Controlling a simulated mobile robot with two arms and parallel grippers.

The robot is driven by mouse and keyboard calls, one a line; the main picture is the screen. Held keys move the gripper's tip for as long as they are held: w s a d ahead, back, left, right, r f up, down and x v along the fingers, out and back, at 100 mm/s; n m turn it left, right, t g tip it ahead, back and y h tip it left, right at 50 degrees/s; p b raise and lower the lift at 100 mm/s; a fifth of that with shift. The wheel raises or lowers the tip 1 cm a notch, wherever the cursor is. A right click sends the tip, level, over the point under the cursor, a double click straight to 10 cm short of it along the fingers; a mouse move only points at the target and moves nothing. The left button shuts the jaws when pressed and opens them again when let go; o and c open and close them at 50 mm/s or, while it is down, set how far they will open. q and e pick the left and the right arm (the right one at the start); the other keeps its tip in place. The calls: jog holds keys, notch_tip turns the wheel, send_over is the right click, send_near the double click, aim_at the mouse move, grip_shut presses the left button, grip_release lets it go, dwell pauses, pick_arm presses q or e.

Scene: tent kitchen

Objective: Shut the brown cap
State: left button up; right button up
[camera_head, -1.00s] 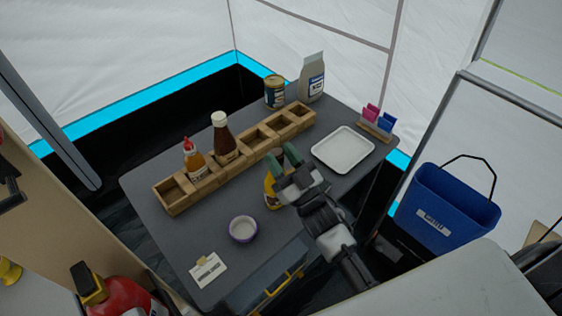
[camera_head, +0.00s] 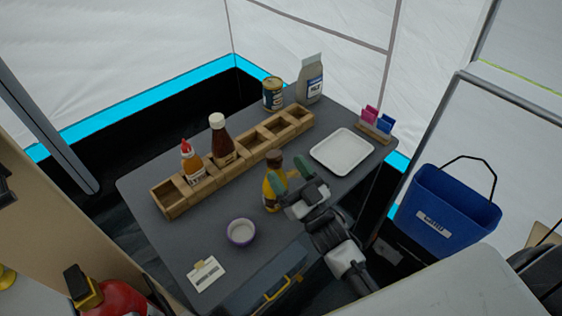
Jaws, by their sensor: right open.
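A yellow bottle (camera_head: 269,196) stands on the grey table, right of the purple bowl. Its brown cap (camera_head: 274,157) is on top; the picture is too small to tell whether it is open or shut. My right gripper (camera_head: 290,172) is open, with green fingertips, close beside the bottle on its right. It covers part of the bottle's right side. I cannot tell whether a fingertip touches the bottle. My left gripper is not in view.
A wooden rack (camera_head: 203,188) holds a red-capped bottle (camera_head: 192,162) and a dark sauce bottle (camera_head: 221,138). A white tray (camera_head: 342,151), purple bowl (camera_head: 241,233) and card (camera_head: 205,274) lie on the table. A can (camera_head: 273,94) and grey carton (camera_head: 310,80) stand behind.

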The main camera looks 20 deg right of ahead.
jog(key=b+v, duration=0.1)
jog(key=v, duration=0.6)
jog(key=shift+s+b, duration=0.2)
jog(key=shift+b, duration=0.1)
jog(key=shift+c, duration=0.2)
